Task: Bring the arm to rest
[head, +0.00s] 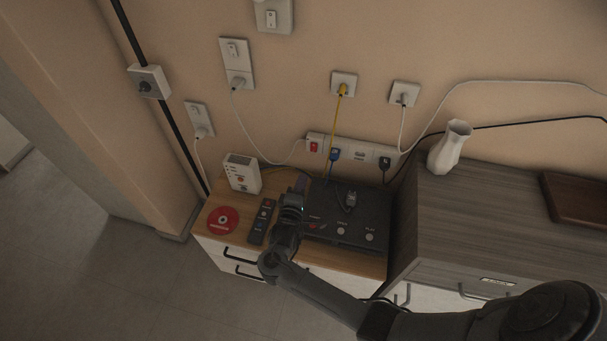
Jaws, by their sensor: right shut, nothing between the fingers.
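My right arm comes in from the lower right. Its gripper (300,186) is over the wooden top of the low cabinet (284,255), by the left edge of a dark box with buttons (352,215). The gripper is shut and empty. Its fingertips are small and dark here, and I cannot tell whether they touch the box. My left gripper is not in view.
A remote (262,221), red disc (223,220) and white router (242,173) lie left of the gripper. Behind are a power strip (354,151) and cords. A white vase (449,147) stands on the taller grey cabinet (490,215). Floor at left is clear.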

